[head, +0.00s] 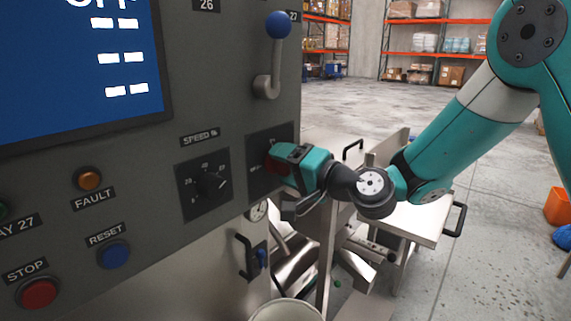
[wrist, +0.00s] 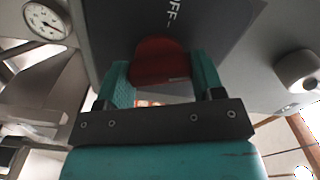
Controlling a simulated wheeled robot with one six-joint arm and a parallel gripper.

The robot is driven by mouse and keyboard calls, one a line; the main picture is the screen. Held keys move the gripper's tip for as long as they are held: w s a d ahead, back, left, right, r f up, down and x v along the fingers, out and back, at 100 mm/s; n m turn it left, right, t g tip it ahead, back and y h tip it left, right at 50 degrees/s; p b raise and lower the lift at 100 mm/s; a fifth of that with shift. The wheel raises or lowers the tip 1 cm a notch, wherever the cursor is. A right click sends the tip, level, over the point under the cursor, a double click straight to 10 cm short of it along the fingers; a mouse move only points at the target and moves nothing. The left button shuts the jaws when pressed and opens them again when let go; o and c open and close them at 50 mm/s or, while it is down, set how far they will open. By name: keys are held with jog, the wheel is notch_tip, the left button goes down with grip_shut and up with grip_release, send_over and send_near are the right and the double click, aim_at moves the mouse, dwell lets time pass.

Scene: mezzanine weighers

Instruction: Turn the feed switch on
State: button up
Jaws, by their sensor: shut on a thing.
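A red switch handle (wrist: 160,62) stands out from a dark plate (wrist: 205,25) in the wrist view. Part of a label ending in "FF" shows on that plate. My gripper (wrist: 163,85) is shut on the red handle, one teal finger on each side. In the head view my gripper (head: 280,160) reaches the dark plate (head: 258,145) at the right end of the grey panel. It hides most of the handle and part of the plate. A blue screen (head: 75,70) at the left has its top text cut off, apparently reading "OFF".
A lever with a blue ball (head: 278,25) stands above the switch. The speed dial (head: 208,184) is close left of it. Fault (head: 89,179), reset (head: 114,254) and stop (head: 39,292) buttons lie further left. A metal bench (head: 425,222) stands below my arm.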

jog(key=shift+m+p, duration=0.55)
jog(key=shift+m, duration=1.75)
jog(key=o, duration=0.9)
jog(key=shift+d+f, duration=0.1)
jog(key=shift+b+v, duration=5.65)
jog(key=shift+v, duration=3)
